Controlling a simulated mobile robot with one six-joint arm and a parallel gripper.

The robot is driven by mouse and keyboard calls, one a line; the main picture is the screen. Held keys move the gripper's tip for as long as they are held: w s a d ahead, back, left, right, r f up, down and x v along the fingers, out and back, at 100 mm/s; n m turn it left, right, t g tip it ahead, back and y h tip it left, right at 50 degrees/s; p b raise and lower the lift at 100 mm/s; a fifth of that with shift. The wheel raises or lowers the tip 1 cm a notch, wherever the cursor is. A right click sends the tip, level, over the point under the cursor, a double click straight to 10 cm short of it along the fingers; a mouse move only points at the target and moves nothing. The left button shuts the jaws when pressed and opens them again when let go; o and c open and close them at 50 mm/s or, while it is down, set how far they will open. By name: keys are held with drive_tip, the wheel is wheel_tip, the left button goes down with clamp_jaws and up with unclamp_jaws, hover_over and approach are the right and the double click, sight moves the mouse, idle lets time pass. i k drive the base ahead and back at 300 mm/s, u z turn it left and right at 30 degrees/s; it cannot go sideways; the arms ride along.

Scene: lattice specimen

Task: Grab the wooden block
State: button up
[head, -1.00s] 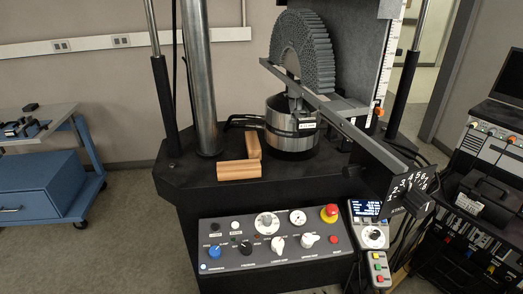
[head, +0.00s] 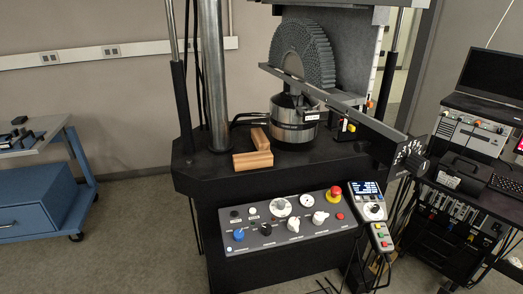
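Two light-brown wooden blocks rest on the black machine table (head: 205,173) in the head view. The front wooden block (head: 253,161) lies flat near the table's front edge, left of centre. A second wooden block (head: 260,139) lies just behind it at an angle, partly hidden; I cannot tell whether the two touch. My gripper is not in view.
A steel cylinder (head: 293,120) stands right of the blocks, below a grey lattice half-disc (head: 304,52). A thick metal column (head: 213,80) rises behind left. A long bar (head: 350,120) slants toward the front right. A control panel (head: 290,219) sits below the table edge.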

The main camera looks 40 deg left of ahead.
sight(260, 142)
drive_tip(key=k, duration=1.35)
drive_tip(key=z, duration=1.95)
drive_tip(key=k, duration=0.15)
drive_tip(key=u, duration=3.95)
drive_tip(key=i, duration=1)
drive_tip(key=u, duration=0.05)
